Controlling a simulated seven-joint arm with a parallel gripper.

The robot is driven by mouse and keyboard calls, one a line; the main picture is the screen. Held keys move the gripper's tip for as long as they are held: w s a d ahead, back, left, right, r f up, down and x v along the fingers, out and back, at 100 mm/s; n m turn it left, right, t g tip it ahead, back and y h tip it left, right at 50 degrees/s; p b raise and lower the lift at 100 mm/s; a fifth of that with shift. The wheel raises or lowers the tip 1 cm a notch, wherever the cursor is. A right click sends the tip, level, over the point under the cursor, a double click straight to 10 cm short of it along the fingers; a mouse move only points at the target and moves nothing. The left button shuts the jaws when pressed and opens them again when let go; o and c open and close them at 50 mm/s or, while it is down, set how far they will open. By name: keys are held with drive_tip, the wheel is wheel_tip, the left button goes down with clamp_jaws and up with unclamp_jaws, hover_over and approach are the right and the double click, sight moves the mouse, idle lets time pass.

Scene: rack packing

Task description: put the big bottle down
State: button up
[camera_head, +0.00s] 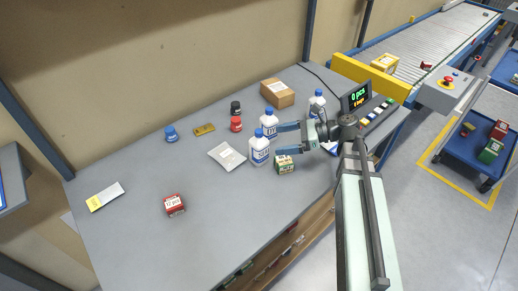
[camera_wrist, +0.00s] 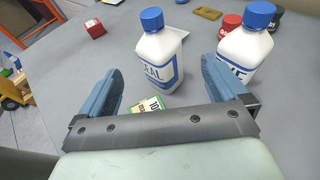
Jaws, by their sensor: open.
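Several white bottles with blue caps stand on the grey table. The nearest, which looks like the big bottle (camera_head: 259,150), stands upright on the table just beyond my open fingertips. In the wrist view this bottle (camera_wrist: 160,60) is centred ahead of the fingers, with its label facing me. My gripper (camera_head: 277,139) is open and empty, its two blue fingers pointing left toward the bottle. The gripper (camera_wrist: 162,80) also shows open in the wrist view. A second white bottle (camera_head: 269,124) stands just behind, near the farther finger. It shows to the right in the wrist view (camera_wrist: 243,50).
A small green box (camera_head: 285,166) sits close under the nearer finger. A white pouch (camera_head: 227,156), red jar (camera_head: 236,124), black jar (camera_head: 235,108) and cardboard box (camera_head: 277,93) lie around. A third bottle (camera_head: 317,103) stands behind. The table's left-front area is mostly clear.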

sight(259, 143)
drive_tip(key=shift+x, duration=4.35)
drive_tip(key=shift+c, duration=0.2)
drive_tip(key=c, duration=1.3)
